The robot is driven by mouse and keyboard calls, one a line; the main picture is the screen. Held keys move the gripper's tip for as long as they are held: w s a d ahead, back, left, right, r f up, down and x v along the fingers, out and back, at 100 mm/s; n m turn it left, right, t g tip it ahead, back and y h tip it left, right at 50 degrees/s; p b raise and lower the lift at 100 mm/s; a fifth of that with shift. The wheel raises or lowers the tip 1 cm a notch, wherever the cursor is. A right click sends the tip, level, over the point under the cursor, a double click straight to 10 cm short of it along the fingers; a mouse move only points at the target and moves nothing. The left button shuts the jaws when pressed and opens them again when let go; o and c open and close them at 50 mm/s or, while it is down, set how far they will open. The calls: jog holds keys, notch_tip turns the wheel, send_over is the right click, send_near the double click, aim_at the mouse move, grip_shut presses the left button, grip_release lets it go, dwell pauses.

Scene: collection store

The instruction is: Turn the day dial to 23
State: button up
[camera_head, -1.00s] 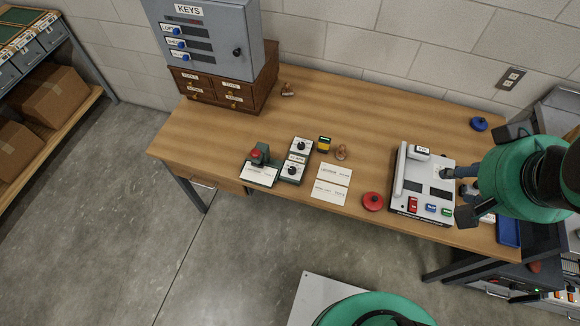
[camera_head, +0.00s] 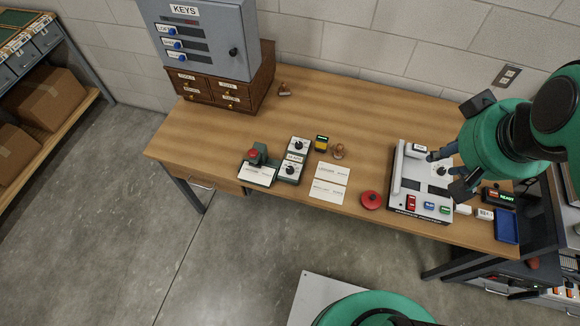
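Two round black dials with white faces sit on a dark unit near the table's front middle: a far dial (camera_head: 298,145) and a near dial (camera_head: 290,169). A small label plate (camera_head: 294,157) lies between them; its print is too small to read, so I cannot tell which dial is the day dial or its setting. My gripper (camera_head: 443,172) is far to the right, over the right part of a white console (camera_head: 408,186). Its fingers look spread apart with nothing held between them. It partly hides the console and its black knob (camera_head: 440,170).
Left of the dials stands a stamp-like device with a red top (camera_head: 254,155). Cards (camera_head: 330,174), a yellow-black block (camera_head: 321,143), a wooden stamp (camera_head: 339,151) and a red round object (camera_head: 371,199) lie between dials and console. A key cabinet (camera_head: 208,40) stands back left. The table's back middle is clear.

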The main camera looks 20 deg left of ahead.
jog(key=w+a+f+n+g, duration=0.2)
jog(key=w+a+f+n, duration=0.3)
jog(key=w+a+n, duration=0.25)
jog(key=n+g+b, duration=0.2)
jog(key=n+g, duration=0.1)
jog(key=n, duration=1.4)
send_over(290, 169)
notch_tip(290, 169, down, 27)
jog(key=shift+m, duration=0.25)
jog(key=shift+f, duration=0.1)
notch_tip(290, 169, down, 14)
jog(key=b, duration=0.2)
jog(key=shift+b, duration=0.35)
